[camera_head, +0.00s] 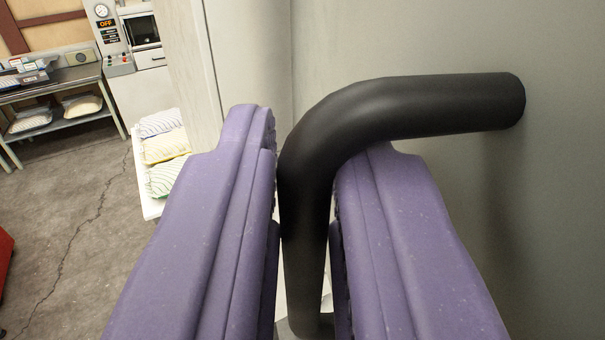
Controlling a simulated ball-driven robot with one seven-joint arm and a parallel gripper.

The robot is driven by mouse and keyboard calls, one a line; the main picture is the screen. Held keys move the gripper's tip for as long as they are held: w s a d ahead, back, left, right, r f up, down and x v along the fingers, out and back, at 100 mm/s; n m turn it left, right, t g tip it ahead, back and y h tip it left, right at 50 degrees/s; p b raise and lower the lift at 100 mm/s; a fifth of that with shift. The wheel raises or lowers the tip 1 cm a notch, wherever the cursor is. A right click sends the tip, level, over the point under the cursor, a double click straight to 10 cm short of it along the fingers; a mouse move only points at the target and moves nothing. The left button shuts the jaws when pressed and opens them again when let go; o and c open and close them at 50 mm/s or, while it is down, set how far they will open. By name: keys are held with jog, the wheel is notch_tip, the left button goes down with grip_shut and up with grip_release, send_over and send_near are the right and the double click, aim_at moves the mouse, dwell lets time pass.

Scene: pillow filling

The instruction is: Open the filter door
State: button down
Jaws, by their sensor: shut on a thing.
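A thick black bent handle (400,112) comes out of a grey-green panel (440,40), which looks like the filter door, at the right. The handle bends and runs down between the two purple fingers of my gripper (305,200). The fingers stand on either side of the handle's upright part, and my gripper is shut on it. The handle's lower end is partly hidden between the fingers. How far the door stands open cannot be told from this view.
A white shelf (152,207) with several striped pillows (165,146) stands left of the panel. A metal table (60,85) with bags and a machine with a dial (108,35) stand at the back left. Cracked concrete floor (75,215) lies open at left. A red object (5,255) touches the left edge.

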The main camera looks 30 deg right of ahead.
jog(key=shift+w+a+f+p, duration=0.1)
jog(key=shift+w+a+p, duration=0.2)
jog(key=shift+p, duration=0.35)
jog(key=shift+s, duration=0.1)
jog(key=c, duration=1.3)
grip_release()
jog(key=shift+a, duration=0.1)
jog(key=b+v, duration=0.2)
jog(key=v, duration=0.5)
jog(key=shift+s+a+f, duration=0.1)
jog(key=shift+s+a, duration=0.05)
jog(key=shift+a, duration=0.15)
